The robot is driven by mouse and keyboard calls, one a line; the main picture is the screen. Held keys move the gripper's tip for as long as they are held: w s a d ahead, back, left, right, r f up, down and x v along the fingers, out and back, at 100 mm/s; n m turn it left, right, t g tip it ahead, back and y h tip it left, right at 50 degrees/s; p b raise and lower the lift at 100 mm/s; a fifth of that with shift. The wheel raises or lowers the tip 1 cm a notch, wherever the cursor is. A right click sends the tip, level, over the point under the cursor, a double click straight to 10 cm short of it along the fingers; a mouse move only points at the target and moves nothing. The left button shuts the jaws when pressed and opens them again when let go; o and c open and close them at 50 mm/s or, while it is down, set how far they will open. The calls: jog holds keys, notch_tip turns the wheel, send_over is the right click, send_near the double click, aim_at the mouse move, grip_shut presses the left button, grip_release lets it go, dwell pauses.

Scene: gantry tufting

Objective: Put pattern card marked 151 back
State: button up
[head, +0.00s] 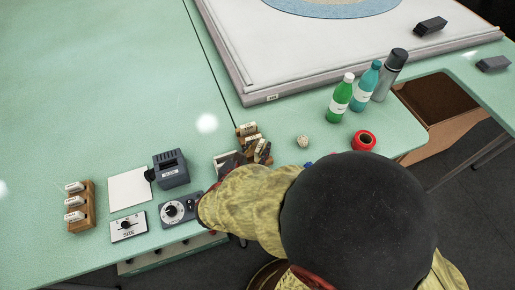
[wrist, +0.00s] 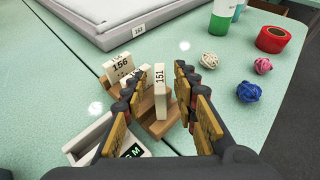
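The cream pattern card marked 151 (wrist: 159,92) stands upright at a wooden rack (wrist: 157,128) in the middle of the wrist view. My gripper (wrist: 157,74) is open, with one finger on each side of this card and a visible gap to each. Whether the card's foot is fully seated in its slot cannot be told. A card marked 156 (wrist: 121,66) stands in the rack behind and to the left.
A pale-framed display (wrist: 74,150) is at lower left in the wrist view. Yarn balls (wrist: 249,92) and a red tape roll (wrist: 272,39) lie to the right.

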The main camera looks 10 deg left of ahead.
jog(key=p+v, duration=0.4)
jog(key=v, duration=0.8)
jog(key=shift+r, duration=0.4)
jog(key=w+d+r+m+g+h, duration=0.1)
jog(key=d+r+m+g+h, duration=0.2)
jog(key=d+m, duration=0.6)
jog(key=w+d+r+m+g, duration=0.1)
jog(key=d+r+m+g, duration=0.35)
jog(key=d, duration=0.65)
jog(key=s+d+r+m+y, duration=0.2)
jog(key=d+r+m+y, duration=0.1)
jog(key=m, duration=0.7)
jog(key=s+d+r+m+y, duration=0.2)
jog(key=d+r+m, duration=0.4)
jog(key=m, duration=0.4)
jog(key=shift+s+d+y, duration=0.35)
jog(key=shift+d+y, duration=0.15)
jog(key=shift+y, duration=0.1)
jog(key=shift+o, duration=0.4)
jog(key=shift+r, duration=0.1)
